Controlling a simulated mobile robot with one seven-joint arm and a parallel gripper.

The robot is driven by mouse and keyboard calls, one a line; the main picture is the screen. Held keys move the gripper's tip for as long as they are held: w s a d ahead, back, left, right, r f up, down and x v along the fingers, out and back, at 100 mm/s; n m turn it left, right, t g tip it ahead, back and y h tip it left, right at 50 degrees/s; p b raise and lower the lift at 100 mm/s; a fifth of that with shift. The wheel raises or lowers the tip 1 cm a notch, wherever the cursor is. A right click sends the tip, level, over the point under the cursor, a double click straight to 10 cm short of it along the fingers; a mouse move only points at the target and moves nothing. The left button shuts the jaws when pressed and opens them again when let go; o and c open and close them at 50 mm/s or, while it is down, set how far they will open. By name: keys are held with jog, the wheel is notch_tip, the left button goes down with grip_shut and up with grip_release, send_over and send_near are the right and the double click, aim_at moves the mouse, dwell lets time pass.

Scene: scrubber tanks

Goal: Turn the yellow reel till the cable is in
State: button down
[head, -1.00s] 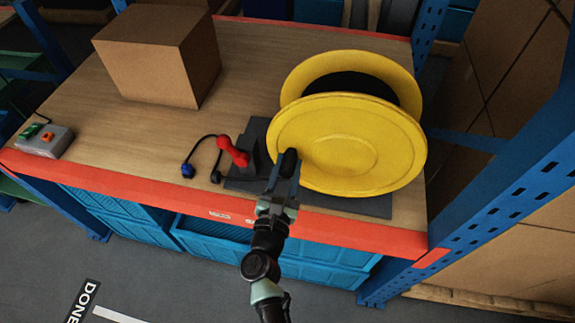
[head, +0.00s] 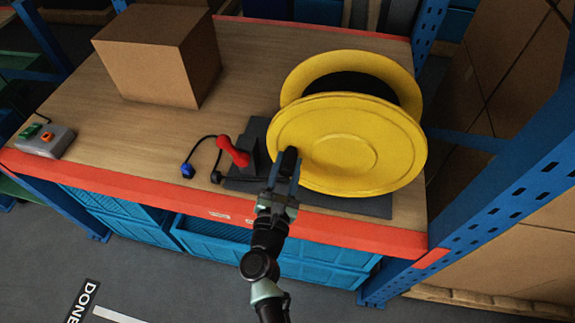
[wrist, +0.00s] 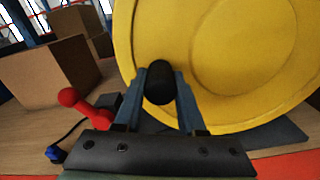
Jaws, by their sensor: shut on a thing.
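The yellow reel (head: 345,145) stands upright on a dark base plate (head: 370,205) at the right of the wooden shelf. Black cable (head: 352,84) shows wound between its two flanges. A short loose length of cable (head: 203,139) lies on the shelf left of the plate, with a blue plug (head: 188,170) at its end. My gripper (head: 286,163) is shut on the black handle (wrist: 159,82) at the left of the reel's front flange. In the wrist view, the handle sits between both fingers. The fingers partly hide it in the head view.
A red lever (head: 233,151) stands close left of my gripper. A cardboard box (head: 158,58) sits at the back left, and a grey button box (head: 45,140) at the far left. A blue rack post (head: 475,195) rises at the right.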

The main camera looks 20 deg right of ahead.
jog(key=shift+r+m, duration=0.6)
jog(key=r+m, duration=0.3)
jog(key=s+d+r+m, duration=0.1)
jog(key=r+m, duration=0.1)
jog(key=shift+d+r, duration=0.1)
jog(key=d+r+m, duration=0.1)
jog(key=m, duration=0.1)
jog(key=s+d+r+m+p, duration=0.1)
jog(key=r+m, duration=0.1)
jog(key=s+d+r+m, duration=0.1)
jog(key=m, duration=0.1)
jog(key=shift+s+d+r+p, duration=0.2)
jog(key=shift+d+r+p, duration=0.1)
jog(key=shift+d+p, duration=0.1)
jog(key=shift+s+d+r+p, duration=0.45)
jog(key=shift+s+d, duration=0.05)
jog(key=shift+d, duration=0.3)
jog(key=shift+s+d+r+p, duration=0.2)
jog(key=shift+s+d+p, duration=0.2)
jog(key=shift+s+d, duration=0.25)
jog(key=shift+d, duration=0.2)
jog(key=c, duration=0.5)
grip_release()
jog(key=shift+f, duration=0.1)
jog(key=shift+a, duration=0.15)
